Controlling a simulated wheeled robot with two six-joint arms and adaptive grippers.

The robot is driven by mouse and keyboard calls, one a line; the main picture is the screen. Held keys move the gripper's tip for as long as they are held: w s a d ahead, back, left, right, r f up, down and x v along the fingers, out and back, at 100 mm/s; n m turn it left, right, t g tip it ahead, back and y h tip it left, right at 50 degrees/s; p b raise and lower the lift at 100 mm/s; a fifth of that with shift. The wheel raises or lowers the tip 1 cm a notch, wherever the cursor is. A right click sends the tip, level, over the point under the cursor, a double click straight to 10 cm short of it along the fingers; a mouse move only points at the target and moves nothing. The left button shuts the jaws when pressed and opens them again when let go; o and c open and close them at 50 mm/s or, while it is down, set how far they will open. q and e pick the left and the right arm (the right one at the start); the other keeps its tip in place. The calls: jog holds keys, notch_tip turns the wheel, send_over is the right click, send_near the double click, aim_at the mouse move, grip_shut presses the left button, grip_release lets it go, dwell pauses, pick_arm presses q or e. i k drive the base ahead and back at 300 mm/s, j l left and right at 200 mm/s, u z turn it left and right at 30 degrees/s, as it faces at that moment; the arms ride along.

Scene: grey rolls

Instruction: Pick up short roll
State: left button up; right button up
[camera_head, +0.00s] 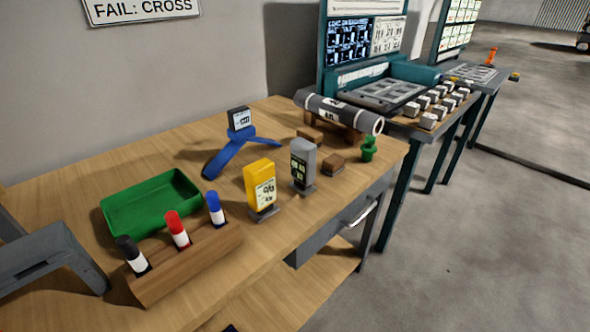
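One grey roll (331,108) with a white label and pale end lies across a wooden cradle (352,133) at the back right of the table. No second roll shows for comparing length, so I cannot tell whether this is the short one. Grey angular parts at the left edge, beside the green tray, look like my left gripper (62,262). It is cut off by the frame, far from the roll, and its opening cannot be made out. My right gripper is not in view.
On the wooden table (140,150) are a green tray (112,222), a marker block (190,268), a blue stand (232,150), yellow (258,183) and grey (301,160) devices, and a small green object (369,150). A teal workstation (400,74) stands behind, right.

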aim_at(368, 123)
jog(key=u, duration=4.85)
jog(key=z, duration=5.1)
jog(key=i+l, duration=0.15)
jog(key=l, duration=0.2)
jog(key=i+l, duration=0.15)
jog(key=l, duration=0.2)
jog(key=i+l, duration=0.15)
jog(key=l, duration=0.2)
jog(key=i+l, duration=0.15)
jog(key=l, duration=0.2)
